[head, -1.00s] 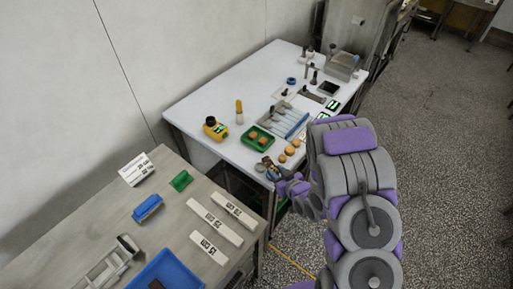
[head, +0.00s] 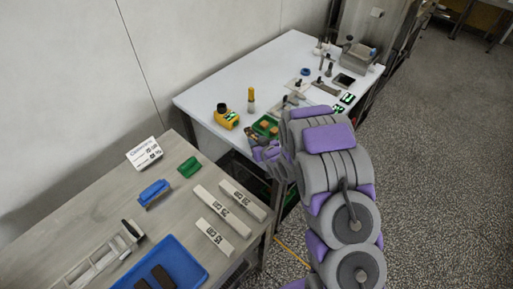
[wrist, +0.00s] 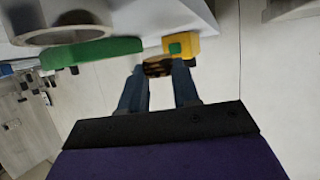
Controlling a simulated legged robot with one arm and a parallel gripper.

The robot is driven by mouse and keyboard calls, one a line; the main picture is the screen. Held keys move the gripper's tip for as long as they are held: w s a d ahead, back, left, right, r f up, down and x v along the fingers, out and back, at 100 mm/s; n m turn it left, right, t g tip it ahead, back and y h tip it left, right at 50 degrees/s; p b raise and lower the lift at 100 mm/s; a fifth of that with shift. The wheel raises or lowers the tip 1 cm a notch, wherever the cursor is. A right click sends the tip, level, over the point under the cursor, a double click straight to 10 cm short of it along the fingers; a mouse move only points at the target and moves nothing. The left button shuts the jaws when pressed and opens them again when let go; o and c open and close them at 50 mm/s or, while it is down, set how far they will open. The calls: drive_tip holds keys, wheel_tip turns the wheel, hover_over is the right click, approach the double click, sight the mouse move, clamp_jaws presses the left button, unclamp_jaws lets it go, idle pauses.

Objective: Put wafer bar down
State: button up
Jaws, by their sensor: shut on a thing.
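My gripper (wrist: 160,80) has its two blue fingers shut on the wafer bar (wrist: 158,67), a small brown piece with darker patches seen end-on between the fingertips. In the head view my gripper (head: 262,148) is at the white table's front edge, just in front of the green tray (head: 256,127). The wrist is strongly tilted. A dark brown bit at the fingertips shows in the head view, but my arm hides most of the hand. I cannot tell whether the bar touches anything.
The yellow device (head: 227,118) stands left of the green tray on the white table (head: 200,98). The wooden table (head: 105,185) holds a blue tray (head: 192,262) with two dark bars, white labelled strips (head: 222,213), a blue block (head: 154,192) and a green block (head: 190,167).

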drive_tip(key=f, duration=0.1)
drive_tip(key=d+f, duration=0.1)
drive_tip(key=f, duration=0.1)
drive_tip(key=shift+f+b, duration=0.3)
drive_tip(key=shift+b, duration=0.05)
drive_tip(key=shift+a+r, duration=0.1)
drive_tip(key=shift+a, duration=0.1)
drive_tip(key=o, duration=0.5)
drive_tip(key=shift+a, duration=0.15)
drive_tip(key=o, duration=0.3)
drive_tip(key=shift+d, duration=0.2)
drive_tip(key=p+v, duration=0.1)
drive_tip(key=v, duration=1.1)
